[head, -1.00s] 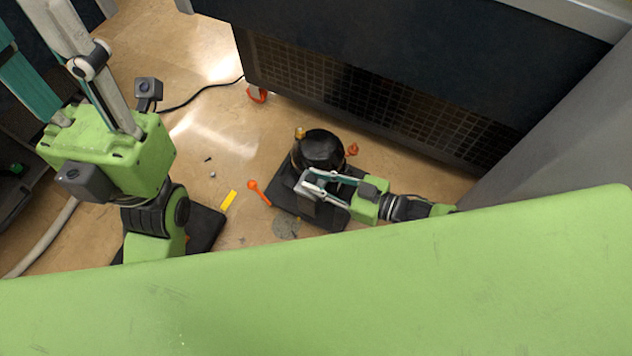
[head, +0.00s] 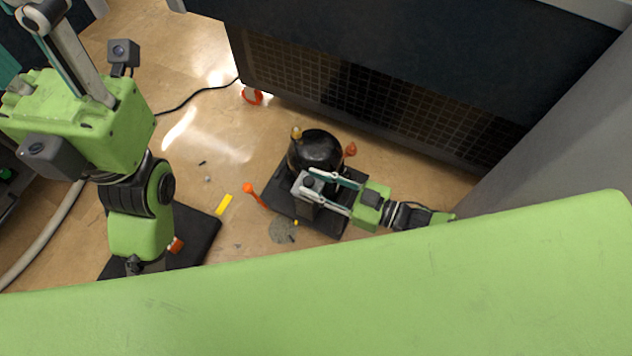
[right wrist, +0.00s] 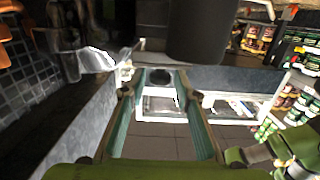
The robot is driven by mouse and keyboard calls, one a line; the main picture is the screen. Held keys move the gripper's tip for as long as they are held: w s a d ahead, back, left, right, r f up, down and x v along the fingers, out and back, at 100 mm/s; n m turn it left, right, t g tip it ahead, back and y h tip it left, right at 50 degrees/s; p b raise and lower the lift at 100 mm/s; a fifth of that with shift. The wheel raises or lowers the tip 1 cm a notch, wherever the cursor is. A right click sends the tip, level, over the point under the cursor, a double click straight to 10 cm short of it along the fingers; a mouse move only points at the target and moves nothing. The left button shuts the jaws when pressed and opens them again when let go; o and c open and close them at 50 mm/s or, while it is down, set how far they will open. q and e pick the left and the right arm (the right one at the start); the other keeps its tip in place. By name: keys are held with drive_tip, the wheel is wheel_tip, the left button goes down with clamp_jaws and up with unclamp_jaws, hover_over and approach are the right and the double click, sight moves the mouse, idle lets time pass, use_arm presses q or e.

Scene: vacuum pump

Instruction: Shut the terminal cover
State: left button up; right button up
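The vacuum pump has a shiny black dome (head: 318,148) and stands on a dark base on the floor. A small grey box (head: 306,184) sits at its near side; I cannot make out which part is the terminal cover or how far it is closed. My right gripper (head: 308,183) reaches in from the right, its fingers apart with the tips at the grey box. In the right wrist view the right gripper (right wrist: 160,84) is open, with nothing between its fingers. My left gripper (head: 18,38) is at the upper left, fingers spread and tips partly cut off, far from the pump.
An orange tool (head: 254,195), a yellow piece (head: 223,205) and a grey patch (head: 282,231) lie on the floor left of the pump. A black mat (head: 200,232) is further left. A dark cabinet with a grille (head: 400,110) stands behind the pump.

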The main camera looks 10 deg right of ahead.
idle(0.3)
drive_tip(key=v, duration=1.2)
drive_tip(key=shift+r, duration=0.15)
